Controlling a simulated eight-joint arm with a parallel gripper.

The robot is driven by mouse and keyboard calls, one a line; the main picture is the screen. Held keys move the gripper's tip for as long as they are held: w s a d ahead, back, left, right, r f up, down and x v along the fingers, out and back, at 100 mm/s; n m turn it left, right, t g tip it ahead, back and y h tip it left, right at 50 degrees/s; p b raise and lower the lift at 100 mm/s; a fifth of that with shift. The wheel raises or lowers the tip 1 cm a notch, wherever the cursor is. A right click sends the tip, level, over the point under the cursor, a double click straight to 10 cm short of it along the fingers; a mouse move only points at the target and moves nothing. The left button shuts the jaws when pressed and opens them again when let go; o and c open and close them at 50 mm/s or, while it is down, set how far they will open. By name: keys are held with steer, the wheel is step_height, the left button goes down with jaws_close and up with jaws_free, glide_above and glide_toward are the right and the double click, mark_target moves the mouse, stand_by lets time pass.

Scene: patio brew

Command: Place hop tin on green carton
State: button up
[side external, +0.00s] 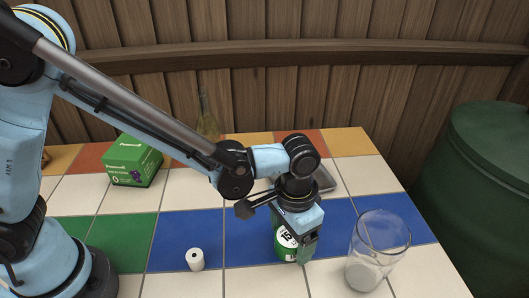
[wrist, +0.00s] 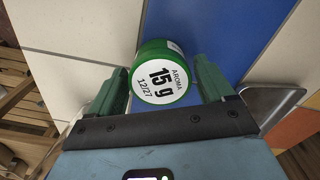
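The hop tin (wrist: 162,74) is a green round tin with a white label reading "15 g AROMA". In the wrist view it sits between the two green fingers of my gripper (wrist: 162,62), with narrow gaps showing beside it. My gripper looks open around it. In the side view the tin (side external: 283,243) is over the blue tiles, partly hidden by my gripper (side external: 296,244). The green carton (side external: 130,161) stands upright at the back left of the tiled table, well away from my gripper. Its top is bare.
A clear glass (side external: 378,253) stands close to the right of my gripper. A small white cylinder (side external: 195,260) stands to the left. A grey tray (side external: 326,180) lies behind my gripper, and a bottle (side external: 207,118) stands at the back. A green barrel (side external: 488,180) is beyond the right edge.

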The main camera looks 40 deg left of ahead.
steer(key=c, duration=0.8)
steer(key=shift+c, duration=0.3)
steer(key=shift+r, duration=0.15)
